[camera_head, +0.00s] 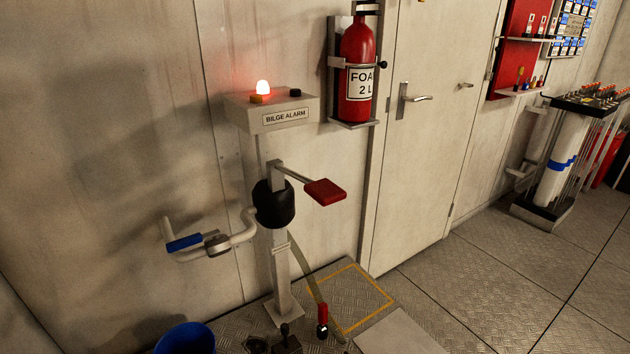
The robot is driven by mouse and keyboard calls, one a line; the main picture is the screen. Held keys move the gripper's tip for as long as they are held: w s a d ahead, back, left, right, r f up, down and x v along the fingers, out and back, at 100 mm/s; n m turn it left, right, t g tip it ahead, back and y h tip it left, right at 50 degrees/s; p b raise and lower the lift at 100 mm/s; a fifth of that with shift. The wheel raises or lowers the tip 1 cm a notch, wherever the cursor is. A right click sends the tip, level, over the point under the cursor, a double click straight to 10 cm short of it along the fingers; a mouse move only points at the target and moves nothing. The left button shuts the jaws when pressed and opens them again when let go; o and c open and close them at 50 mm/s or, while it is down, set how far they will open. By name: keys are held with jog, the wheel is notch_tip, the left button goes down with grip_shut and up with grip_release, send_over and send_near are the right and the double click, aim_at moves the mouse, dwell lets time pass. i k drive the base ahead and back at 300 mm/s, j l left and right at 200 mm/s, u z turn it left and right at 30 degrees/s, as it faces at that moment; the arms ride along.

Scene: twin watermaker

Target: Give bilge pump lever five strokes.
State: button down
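The bilge pump (275,205) has a black rounded body on a pale post against the wall. Its lever (294,175) is a thin bar from the top of the post, reaching right and slightly down to a red flat grip (325,192). Nothing touches the lever. A pale pipe with a blue-handled valve (185,242) runs left from the pump. A hose with a red nozzle (322,316) hangs to the floor. Dark mechanical parts (287,339) at the bottom edge may be my gripper; they are cut off, and no finger opening can be made out.
A bilge alarm box (283,112) with a lit red lamp (263,88) is above the pump. A fire extinguisher (357,75) hangs beside the door (430,120). A blue bucket (185,338) stands lower left. Floor at right is mostly clear.

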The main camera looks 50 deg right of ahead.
aim_at(324, 192)
jog(key=k+l+u, duration=0.1)
jog(key=k+l, duration=0.15)
jog(key=l, duration=0.15)
jog(key=k+l+u, duration=0.1)
jog(key=k+l, duration=0.15)
jog(key=l, duration=0.2)
jog(key=l+u, duration=0.3)
jog(key=l, duration=1.1)
jog(key=i+l+u, duration=0.1)
jog(key=l, duration=0.35)
